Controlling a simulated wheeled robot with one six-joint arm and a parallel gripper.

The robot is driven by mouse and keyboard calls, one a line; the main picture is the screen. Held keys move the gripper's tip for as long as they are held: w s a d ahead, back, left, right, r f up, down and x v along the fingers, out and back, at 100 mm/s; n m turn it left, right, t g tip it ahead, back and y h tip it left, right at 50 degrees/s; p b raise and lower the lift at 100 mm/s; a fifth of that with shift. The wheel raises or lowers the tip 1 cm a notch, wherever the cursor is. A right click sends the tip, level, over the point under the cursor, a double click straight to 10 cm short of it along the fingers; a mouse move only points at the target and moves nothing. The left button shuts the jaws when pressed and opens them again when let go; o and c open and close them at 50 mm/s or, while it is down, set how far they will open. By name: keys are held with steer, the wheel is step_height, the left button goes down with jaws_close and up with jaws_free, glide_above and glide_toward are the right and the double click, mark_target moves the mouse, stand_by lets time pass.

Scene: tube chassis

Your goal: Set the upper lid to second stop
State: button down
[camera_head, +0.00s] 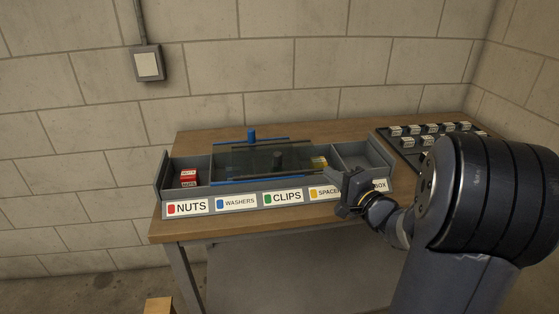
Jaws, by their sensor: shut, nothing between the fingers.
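A grey bin tray (165,185) stands on the bench with labelled compartments. Dark see-through lid panels (240,160) cover its middle, over the washers and clips compartments and part of the spacers one. Blue strips run along the panels' back and front edges. A blue knob (251,135) stands at the back and a dark grey knob (277,159) stands nearer the middle. I cannot tell for certain which panel is the upper lid. My gripper (346,202) is shut and empty at the tray's front right, in front of the labels there; contact is unclear.
The nuts compartment at left is uncovered and holds a red box (188,176). The right compartment (352,156) is uncovered. A dark rack with several small pale blocks (412,130) lies at the bench's right. The wooden bench top (190,141) is bare behind the tray.

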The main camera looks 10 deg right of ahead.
mark_target(271, 169)
steer(key=x, duration=1)
steer(key=shift+w+a+b, duration=0.2)
steer(key=shift+a+b, duration=0.1)
steer(key=shift+a, duration=0.15)
steer(key=a, duration=0.2)
steer(key=shift+s+a, duration=0.3)
steer(key=shift+s, duration=0.1)
steer(key=shift+s+a, duration=0.1)
steer(key=shift+a, duration=0.45)
steer(key=a, duration=0.6)
steer(key=shift+d, duration=0.1)
